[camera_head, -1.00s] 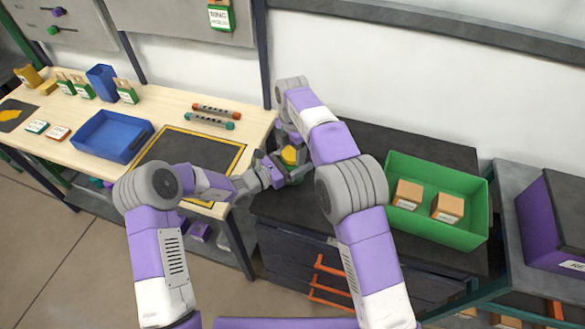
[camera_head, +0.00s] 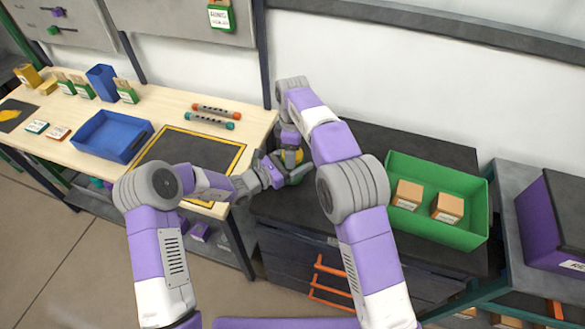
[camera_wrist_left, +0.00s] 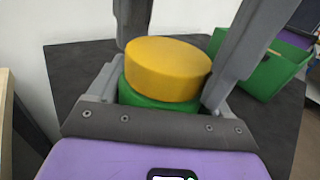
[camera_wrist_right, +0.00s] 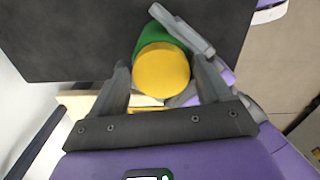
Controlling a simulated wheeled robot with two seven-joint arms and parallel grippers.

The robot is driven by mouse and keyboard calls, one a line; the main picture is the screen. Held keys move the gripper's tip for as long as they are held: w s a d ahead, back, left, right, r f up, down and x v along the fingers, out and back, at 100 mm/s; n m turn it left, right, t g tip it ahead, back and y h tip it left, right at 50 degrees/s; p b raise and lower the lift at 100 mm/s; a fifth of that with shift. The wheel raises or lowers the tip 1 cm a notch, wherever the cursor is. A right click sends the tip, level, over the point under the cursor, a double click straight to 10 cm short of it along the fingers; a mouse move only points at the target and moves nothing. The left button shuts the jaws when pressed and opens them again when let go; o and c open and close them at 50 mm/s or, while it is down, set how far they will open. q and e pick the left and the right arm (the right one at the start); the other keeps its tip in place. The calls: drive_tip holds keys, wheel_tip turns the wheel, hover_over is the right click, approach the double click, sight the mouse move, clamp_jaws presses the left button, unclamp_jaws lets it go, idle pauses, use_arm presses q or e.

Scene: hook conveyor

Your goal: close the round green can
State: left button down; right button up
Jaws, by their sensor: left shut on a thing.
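The round green can (camera_wrist_left: 145,103) stands on the dark worktop, with a yellow lid (camera_wrist_left: 168,66) at its top. The lid also shows in the head view (camera_head: 293,156) and right wrist view (camera_wrist_right: 161,70). I cannot tell whether the lid is fully seated. My left gripper (camera_head: 284,170) is shut on the green can from the side. My right gripper (camera_wrist_right: 163,78) is at the lid with its fingers apart on either side of it. Finger contact with the lid is unclear. In the head view, my arms hide most of the can.
A green bin (camera_head: 476,199) with two brown boxes stands right on the dark worktop (camera_head: 377,143). The wooden table (camera_head: 172,107) at left holds a blue tray (camera_head: 84,146) and a black mat with a yellow border (camera_head: 190,143). A purple box (camera_head: 552,220) is far right.

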drive_tip(key=shift+o, duration=0.6)
drive_tip(key=shift+s+a, duration=0.1)
drive_tip(key=shift+s, duration=0.05)
drive_tip(key=shift+r, duration=2.3)
drive_tip(key=shift+c, duration=0.4)
drive_tip(key=n, duration=0.2)
drive_tip(key=shift+a+r+n, duration=0.15)
drive_tip(key=shift+r+n, duration=0.1)
drive_tip(key=shift+n, duration=0.05)
drive_tip(key=n, duration=0.1)
drive_tip(key=r+n, duration=0.1)
drive_tip(key=n, duration=0.3)
drive_tip(key=r+n, duration=0.1)
drive_tip(key=n, duration=0.1)
drive_tip(key=r+n, duration=0.1)
drive_tip(key=n, duration=0.1)
drive_tip(key=shift+f, duration=0.1)
